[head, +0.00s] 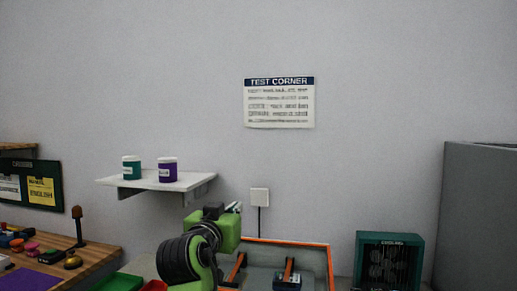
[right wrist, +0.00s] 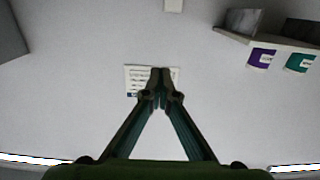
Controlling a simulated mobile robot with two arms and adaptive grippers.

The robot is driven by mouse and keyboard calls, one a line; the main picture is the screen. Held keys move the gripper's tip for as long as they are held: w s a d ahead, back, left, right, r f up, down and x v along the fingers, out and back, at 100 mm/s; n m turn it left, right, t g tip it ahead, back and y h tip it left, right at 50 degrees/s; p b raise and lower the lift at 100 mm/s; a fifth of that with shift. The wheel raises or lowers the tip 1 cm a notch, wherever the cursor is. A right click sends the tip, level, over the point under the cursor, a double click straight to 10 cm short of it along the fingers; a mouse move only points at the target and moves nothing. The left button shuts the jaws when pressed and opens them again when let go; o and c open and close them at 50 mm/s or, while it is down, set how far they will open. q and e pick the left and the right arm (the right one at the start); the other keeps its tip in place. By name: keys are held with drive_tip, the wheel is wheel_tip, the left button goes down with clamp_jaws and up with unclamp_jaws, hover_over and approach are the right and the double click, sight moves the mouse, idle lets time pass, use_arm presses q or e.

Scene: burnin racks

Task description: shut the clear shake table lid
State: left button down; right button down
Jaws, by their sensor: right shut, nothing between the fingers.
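The shake table's orange-edged frame (head: 288,243) shows at the bottom of the head view, cut off by the lower edge. Its clear lid cannot be told apart surely from this frame; the orange edges stand up around a grey area. My right gripper (head: 233,207), on its green and black arm, is left of and above the frame, apart from it. In the right wrist view my right gripper (right wrist: 161,72) has its fingertips together with nothing between them, pointing towards the wall. My left gripper is not in view.
A white shelf (head: 155,183) with a teal jar (head: 131,168) and a purple jar (head: 167,170) is on the wall at left. A dark green cooling unit (head: 389,261) stands right of the frame, and a grey cabinet (head: 480,215) beyond it. A wooden bench (head: 95,252) is at left.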

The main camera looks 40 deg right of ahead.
drive_tip(key=shift+s+a+f+b, duration=0.25)
drive_tip(key=shift+a+f, duration=0.05)
drive_tip(key=shift+f, duration=0.3)
drive_tip(key=shift+s+a+f+b, duration=0.2)
drive_tip(key=shift+a+f+b, duration=0.05)
drive_tip(key=shift+f, duration=0.35)
drive_tip(key=v, duration=0.7)
drive_tip(key=shift+s+a, duration=0.15)
drive_tip(key=shift+s, duration=0.05)
